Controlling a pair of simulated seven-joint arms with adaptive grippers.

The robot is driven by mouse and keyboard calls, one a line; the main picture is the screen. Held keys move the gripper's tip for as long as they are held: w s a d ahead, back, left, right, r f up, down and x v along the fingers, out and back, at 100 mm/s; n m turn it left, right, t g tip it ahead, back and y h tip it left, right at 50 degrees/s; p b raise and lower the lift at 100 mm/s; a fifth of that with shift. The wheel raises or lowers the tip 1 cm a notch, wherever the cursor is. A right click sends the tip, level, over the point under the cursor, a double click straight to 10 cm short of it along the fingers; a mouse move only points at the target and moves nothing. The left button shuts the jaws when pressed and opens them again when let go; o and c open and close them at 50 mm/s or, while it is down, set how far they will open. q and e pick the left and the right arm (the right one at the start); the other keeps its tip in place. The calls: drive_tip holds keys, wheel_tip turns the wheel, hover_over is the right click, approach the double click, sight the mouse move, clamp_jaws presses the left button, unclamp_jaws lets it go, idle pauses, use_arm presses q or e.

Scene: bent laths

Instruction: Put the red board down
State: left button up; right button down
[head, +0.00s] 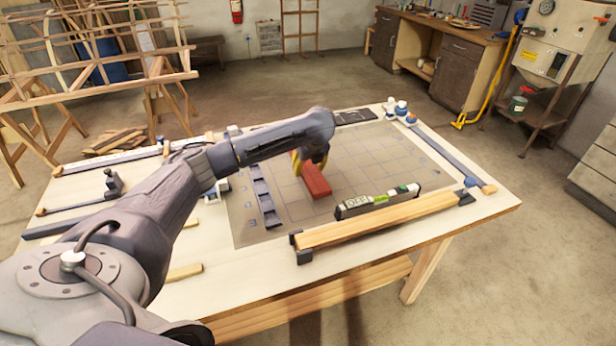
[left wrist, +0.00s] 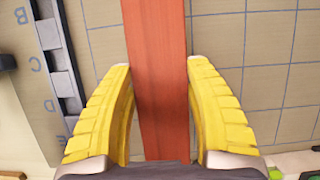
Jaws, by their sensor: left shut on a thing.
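The red board (head: 315,181) is at the middle of the gridded mat (head: 285,210) on the workbench. My left gripper (head: 309,160) reaches over it from the left and covers its far part. In the left wrist view the red board (left wrist: 158,60) runs lengthwise between the two yellow fingers of my left gripper (left wrist: 160,68), which are shut on its sides. I cannot tell whether the board touches the mat or hangs just above it. My right gripper does not show.
A dark slotted rack (head: 266,198) stands left of the board. A level-like bar (head: 378,201) and a long wooden lath in dark end clamps (head: 380,220) lie on the near side. Small bottles (head: 400,108) stand at the far right corner. The mat right of the board is clear.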

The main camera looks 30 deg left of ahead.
use_arm(q)
drive_tip(key=shift+f, duration=2.15)
drive_tip(key=shift+f, duration=0.2)
drive_tip(key=o, duration=1.4)
drive_tip(key=shift+d+r, duration=0.15)
drive_tip(key=shift+r, duration=0.4)
drive_tip(key=v, duration=1.1)
drive_tip(key=shift+s+r, duration=0.1)
